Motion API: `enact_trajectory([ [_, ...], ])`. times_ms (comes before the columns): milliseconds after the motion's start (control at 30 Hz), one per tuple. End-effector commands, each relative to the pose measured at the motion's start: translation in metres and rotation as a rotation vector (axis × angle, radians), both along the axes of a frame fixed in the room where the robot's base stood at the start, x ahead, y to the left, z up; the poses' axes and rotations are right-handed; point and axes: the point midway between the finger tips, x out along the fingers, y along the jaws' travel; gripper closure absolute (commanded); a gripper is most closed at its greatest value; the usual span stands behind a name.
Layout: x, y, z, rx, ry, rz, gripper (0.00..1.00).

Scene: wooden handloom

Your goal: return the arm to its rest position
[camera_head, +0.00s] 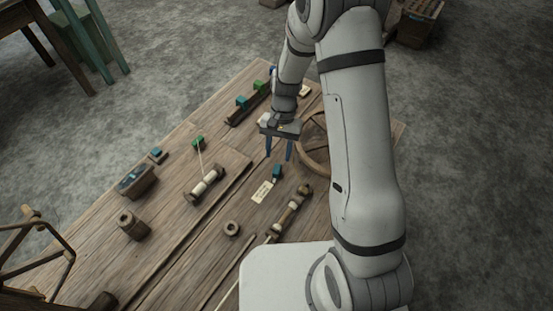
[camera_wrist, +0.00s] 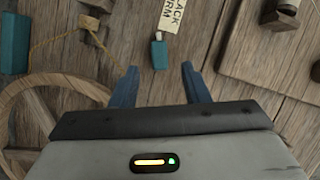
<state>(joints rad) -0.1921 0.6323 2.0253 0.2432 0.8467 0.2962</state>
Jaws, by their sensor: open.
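My gripper (camera_head: 279,148) hangs over the wooden table (camera_head: 150,230) with its two blue fingers apart and nothing between them. In the wrist view my gripper (camera_wrist: 159,88) also shows open and empty. A small teal block (camera_head: 277,172) with a paper tag (camera_head: 262,191) lies on the table near the fingertips, apart from them. The block (camera_wrist: 159,54) and its tag (camera_wrist: 169,14), with partly readable lettering, also show in the wrist view. My arm reaches out over the right part of the table and hides some of it.
A wooden wheel (camera_head: 313,160) lies beside my gripper, partly behind my arm. A dark rack (camera_head: 240,112) with coloured blocks is at the back. Spools (camera_head: 206,185), a wooden ring (camera_head: 231,229) and a wooden cup (camera_head: 131,222) are on the table. Grey floor (camera_head: 480,190) is clear at right.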

Motion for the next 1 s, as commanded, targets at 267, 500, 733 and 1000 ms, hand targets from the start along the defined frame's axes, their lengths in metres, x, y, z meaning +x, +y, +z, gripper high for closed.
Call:
enact_trajectory([
  [267, 0.009, -0.003, 0.022, 0.0, 0.0, 0.0, 0.58],
  [500, 0.009, -0.003, 0.022, 0.0, 0.0, 0.0, 0.58],
  [733, 0.009, -0.003, 0.022, 0.0, 0.0, 0.0, 0.58],
  [1000, 0.004, -0.017, 0.087, 0.011, -0.081, 0.033, 0.58],
])
